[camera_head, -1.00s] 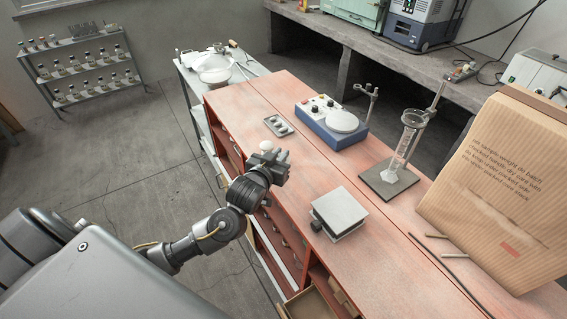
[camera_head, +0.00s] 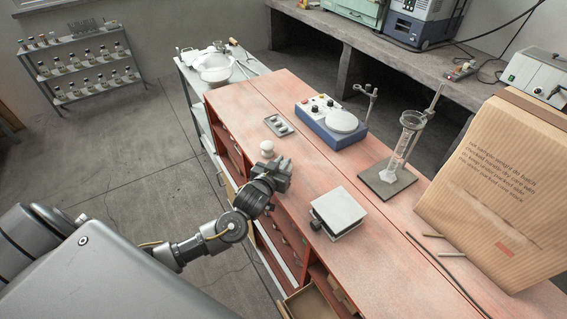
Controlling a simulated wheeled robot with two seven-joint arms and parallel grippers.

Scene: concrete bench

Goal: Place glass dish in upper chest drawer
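My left gripper (camera_head: 283,174) is over the near edge of the red-topped wooden chest (camera_head: 330,165), just right of and below a small white rounded object (camera_head: 267,149). Its fingers are small and seen at an angle, so I cannot tell whether they are open or shut, or whether they hold anything. I cannot make out a glass dish for certain. The chest's front, with red drawers (camera_head: 283,240), shows in part below my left arm. A drawer with a pale wooden inside (camera_head: 306,303) stands open at the bottom edge. My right gripper is not in view.

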